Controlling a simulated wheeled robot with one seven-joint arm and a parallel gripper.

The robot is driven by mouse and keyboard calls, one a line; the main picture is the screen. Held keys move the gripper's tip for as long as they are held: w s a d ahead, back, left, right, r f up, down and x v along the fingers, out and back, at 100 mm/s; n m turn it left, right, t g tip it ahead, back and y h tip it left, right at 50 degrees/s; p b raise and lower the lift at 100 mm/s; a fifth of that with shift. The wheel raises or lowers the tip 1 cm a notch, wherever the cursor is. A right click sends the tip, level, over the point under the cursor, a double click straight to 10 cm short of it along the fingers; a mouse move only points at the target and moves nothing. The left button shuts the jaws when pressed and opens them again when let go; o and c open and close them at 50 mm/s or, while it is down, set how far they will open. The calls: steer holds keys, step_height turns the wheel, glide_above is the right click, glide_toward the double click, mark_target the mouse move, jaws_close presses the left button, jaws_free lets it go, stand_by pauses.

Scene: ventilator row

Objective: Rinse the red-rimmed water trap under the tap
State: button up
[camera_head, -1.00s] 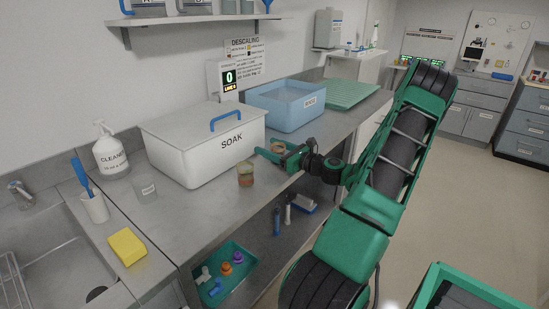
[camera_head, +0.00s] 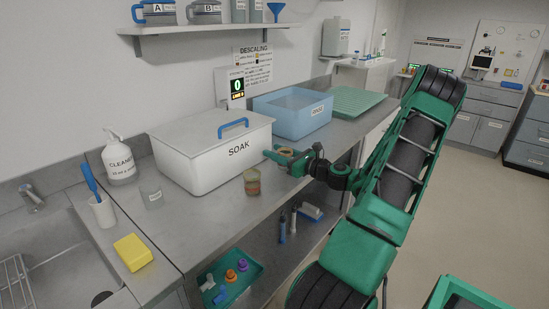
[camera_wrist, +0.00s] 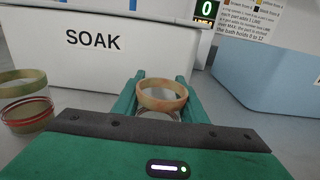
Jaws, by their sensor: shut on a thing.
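My gripper (camera_head: 283,156) is shut on a clear cup with a mottled orange-brown rim (camera_wrist: 162,96), at the counter edge right of the soak box. In the head view the held cup (camera_head: 286,151) is partly hidden by the fingers. I cannot tell whether it is lifted off the counter. A second cup (camera_head: 252,182) stands on the counter to the left of my gripper. The tap (camera_head: 31,196) is over the sink at the far left.
The white SOAK box (camera_head: 205,165) is lidded and stands close behind the gripper. A blue bin (camera_head: 292,112) and green mat (camera_head: 352,101) lie beyond. A yellow sponge (camera_head: 132,252), brush holder (camera_head: 102,211), clear beaker (camera_head: 150,188) and cleaner bottle (camera_head: 119,160) stand near the sink (camera_head: 60,260).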

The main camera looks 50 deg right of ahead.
step_height(320, 180, up, 9)
steer(key=shift+f, duration=0.1)
stand_by(0.4)
steer(key=shift+s, duration=0.15)
